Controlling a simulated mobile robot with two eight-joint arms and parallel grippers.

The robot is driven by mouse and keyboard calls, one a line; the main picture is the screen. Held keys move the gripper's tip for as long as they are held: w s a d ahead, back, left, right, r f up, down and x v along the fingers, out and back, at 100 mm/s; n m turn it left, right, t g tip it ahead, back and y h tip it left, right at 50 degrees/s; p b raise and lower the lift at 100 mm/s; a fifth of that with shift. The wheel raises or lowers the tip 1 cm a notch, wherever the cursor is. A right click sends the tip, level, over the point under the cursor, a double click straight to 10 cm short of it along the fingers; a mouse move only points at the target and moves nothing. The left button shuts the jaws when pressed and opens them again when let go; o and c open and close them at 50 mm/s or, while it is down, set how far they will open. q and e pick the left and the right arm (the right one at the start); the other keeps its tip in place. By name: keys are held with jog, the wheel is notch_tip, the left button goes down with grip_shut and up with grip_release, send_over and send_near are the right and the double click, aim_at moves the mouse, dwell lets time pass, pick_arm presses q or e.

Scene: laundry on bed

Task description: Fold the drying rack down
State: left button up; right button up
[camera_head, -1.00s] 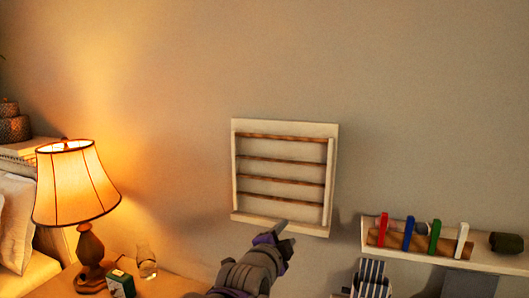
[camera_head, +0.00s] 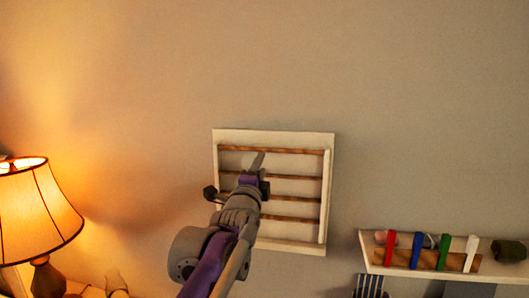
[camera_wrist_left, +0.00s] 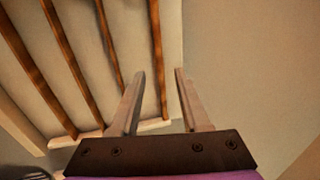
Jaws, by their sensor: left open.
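The drying rack (camera_head: 327,190) is a cream frame with several brown wooden bars, flat against the wall in the head view. My left gripper (camera_head: 257,163) reaches up in front of the rack's upper bars, left of its middle, and hides part of them. I cannot tell whether the fingers touch the rack. My right gripper is not in view.
A white wall shelf (camera_head: 440,275) with red, blue, green and white clips and a dark rolled cloth (camera_head: 511,249) is at the lower right. A lit lamp (camera_head: 38,210) stands at the left. The wall above the rack is clear.

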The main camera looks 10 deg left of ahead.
aim_at(267, 150)
pick_arm(q)
jog(key=w, duration=0.2)
jog(key=w+r+p, duration=0.1)
jog(key=w, duration=0.5)
jog(key=shift+a+r, duration=0.1)
jog(key=shift+r, duration=0.15)
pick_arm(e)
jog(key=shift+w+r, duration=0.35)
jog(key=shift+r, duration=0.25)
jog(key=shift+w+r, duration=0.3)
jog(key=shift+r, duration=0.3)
pick_arm(q)
grip_shut()
